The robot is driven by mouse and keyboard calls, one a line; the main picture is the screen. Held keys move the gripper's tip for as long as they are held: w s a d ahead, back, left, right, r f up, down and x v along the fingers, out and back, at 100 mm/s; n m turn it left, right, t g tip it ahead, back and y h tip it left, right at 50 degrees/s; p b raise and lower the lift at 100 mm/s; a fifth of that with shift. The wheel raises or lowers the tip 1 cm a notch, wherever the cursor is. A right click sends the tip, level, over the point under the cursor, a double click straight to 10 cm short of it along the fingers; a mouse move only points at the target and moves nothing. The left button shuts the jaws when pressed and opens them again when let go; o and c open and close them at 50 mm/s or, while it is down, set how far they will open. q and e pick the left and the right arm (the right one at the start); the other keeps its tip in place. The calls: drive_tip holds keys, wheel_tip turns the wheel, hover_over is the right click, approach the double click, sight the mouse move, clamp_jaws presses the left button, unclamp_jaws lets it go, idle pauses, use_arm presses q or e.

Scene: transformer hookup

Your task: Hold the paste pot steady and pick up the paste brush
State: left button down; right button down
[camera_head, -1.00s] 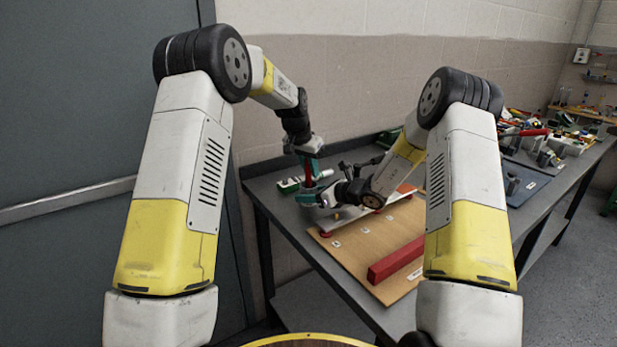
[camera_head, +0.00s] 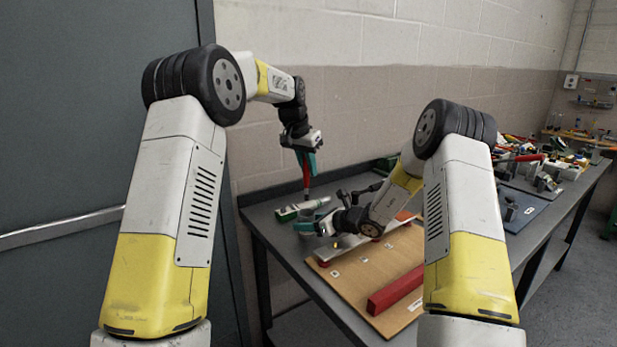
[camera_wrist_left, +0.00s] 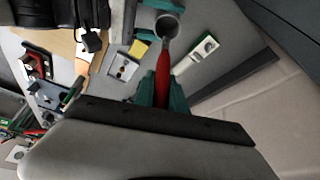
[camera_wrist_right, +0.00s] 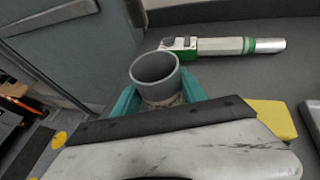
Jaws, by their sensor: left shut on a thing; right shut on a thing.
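The paste pot (camera_wrist_right: 157,88) is a grey open cup, upright on the bench. My right gripper (camera_head: 317,224) is shut around its sides. The teal fingers show on both sides of the pot in the right wrist view. The pot looks empty inside in that view. The paste brush (camera_head: 306,178) has a red handle and hangs about upright, tip down. My left gripper (camera_head: 307,158) is shut on it above the bench, higher than the pot. In the left wrist view the brush (camera_wrist_left: 163,78) lies between the teal fingers, its far end near the pot's mouth (camera_wrist_left: 167,27).
A white and green cylindrical tool (camera_wrist_right: 225,46) lies behind the pot. A wooden board (camera_head: 345,288) with a red bar (camera_head: 395,291) lies to the right. Many tools crowd the bench's far end. The wall stands close behind the left gripper.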

drive_tip(key=c, duration=0.6)
unclamp_jaws()
drive_tip(key=shift+o, duration=0.2)
drive_tip(key=shift+d, duration=0.1)
